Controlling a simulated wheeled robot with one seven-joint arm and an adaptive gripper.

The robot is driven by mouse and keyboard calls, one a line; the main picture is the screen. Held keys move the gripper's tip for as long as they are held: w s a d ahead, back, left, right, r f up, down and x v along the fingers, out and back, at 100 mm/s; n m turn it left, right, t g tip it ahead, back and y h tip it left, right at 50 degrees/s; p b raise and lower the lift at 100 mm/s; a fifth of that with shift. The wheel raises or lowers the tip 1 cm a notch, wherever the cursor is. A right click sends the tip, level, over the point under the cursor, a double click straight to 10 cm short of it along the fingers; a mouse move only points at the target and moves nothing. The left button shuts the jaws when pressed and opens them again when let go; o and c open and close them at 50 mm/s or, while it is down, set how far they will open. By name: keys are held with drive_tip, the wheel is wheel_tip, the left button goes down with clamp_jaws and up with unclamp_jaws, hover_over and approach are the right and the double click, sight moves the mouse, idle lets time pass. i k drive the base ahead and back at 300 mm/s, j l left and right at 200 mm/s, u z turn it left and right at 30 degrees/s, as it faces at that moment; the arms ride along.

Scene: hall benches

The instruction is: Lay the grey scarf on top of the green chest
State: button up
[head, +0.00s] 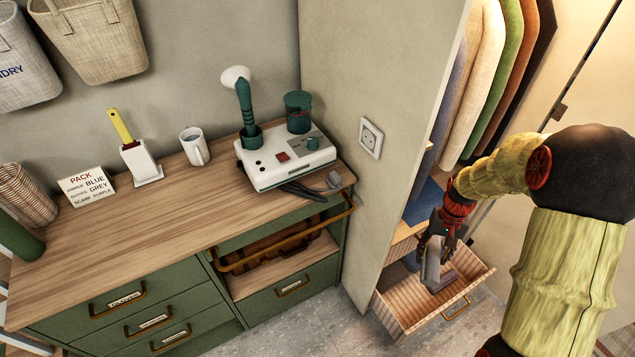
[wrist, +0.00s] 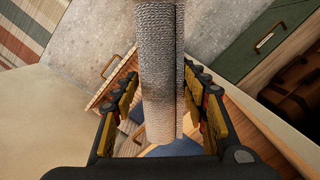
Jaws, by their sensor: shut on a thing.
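My gripper (head: 436,242) is shut on the grey scarf (wrist: 157,75), a ribbed, rolled bundle between the two fingers in the wrist view. In the head view the scarf (head: 432,266) hangs below the fingers, over or just inside an open slatted drawer (head: 402,316) in the wardrobe. Whether it touches the drawer floor I cannot tell. The green chest (head: 180,310), with a wooden top, stands left of the wardrobe's side wall, apart from my gripper. A corner of it also shows in the wrist view (wrist: 262,42).
On the chest top stand a white device (head: 285,160), a mug (head: 195,146), a yellow-handled brush in a holder (head: 135,155) and a card (head: 87,185) with "SCARF PURPLE" on it. The front middle of the top is bare. The wardrobe side wall (head: 385,80) separates the drawer from the chest.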

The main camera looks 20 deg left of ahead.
sight(167, 221)
drive_tip(key=k+l+u, duration=0.1)
drive_tip(key=u, duration=0.85)
